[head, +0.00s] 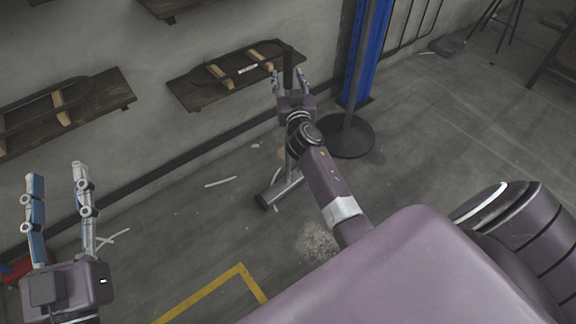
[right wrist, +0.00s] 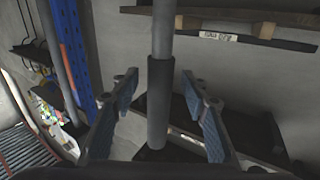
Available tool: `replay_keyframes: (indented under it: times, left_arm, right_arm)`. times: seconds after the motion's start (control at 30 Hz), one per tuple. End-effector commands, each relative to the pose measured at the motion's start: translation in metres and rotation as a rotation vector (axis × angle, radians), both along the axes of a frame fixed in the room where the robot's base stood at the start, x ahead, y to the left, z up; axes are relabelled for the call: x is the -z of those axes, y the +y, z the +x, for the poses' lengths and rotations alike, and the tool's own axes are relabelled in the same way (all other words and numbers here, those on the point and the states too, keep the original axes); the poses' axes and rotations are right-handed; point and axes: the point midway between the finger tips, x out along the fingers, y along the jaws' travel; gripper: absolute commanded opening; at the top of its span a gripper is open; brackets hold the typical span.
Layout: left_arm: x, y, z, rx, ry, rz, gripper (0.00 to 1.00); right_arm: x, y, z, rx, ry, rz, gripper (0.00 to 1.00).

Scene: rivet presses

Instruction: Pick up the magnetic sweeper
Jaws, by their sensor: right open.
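The magnetic sweeper (head: 281,189) stands on the floor near the wall, its silver bar low down and its pole partly hidden behind my right arm. In the right wrist view its upright grey pole with a dark grip (right wrist: 158,100) passes between the two fingers. My right gripper (head: 288,80) is open around the grip; the right wrist view shows the fingers (right wrist: 160,80) with a gap on each side of it. My left gripper (head: 59,190) is open and empty at the far left.
Wooden wall shelves (head: 226,88) with looped belts hang behind my right gripper. A blue upright (head: 370,50) and a round black base (head: 346,136) stand just right of it. A red object (head: 16,268) shows at lower left. The floor at right is mostly clear.

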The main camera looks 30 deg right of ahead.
Motion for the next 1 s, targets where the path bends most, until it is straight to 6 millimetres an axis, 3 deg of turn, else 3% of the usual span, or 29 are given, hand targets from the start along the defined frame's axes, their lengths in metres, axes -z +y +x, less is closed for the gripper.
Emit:
replay_keyframes:
  times: [0.23,0.63,0.97,1.0]
  left_arm:
    - [-0.0025,-0.0001,-0.0007,0.0,-0.01,-0.004,0.4]
    - [-0.002,-0.0002,-0.0005,0.0,-0.009,-0.002,0.4]
    - [-0.0017,-0.0001,-0.0004,0.0,-0.009,-0.002,0.4]
    - [-0.0021,-0.0001,-0.0004,0.0,-0.008,-0.002,0.4]
  right_arm:
    - [0.0001,-0.0009,0.0019,0.0,0.001,0.0,0.42]
    - [0.0002,-0.0008,0.0016,0.0,0.001,0.0,0.0]
    - [0.0004,-0.0006,0.0016,0.0,0.001,0.0,0.0]
    - [-0.0066,-0.0004,0.0029,-0.003,-0.01,-0.004,0.0]
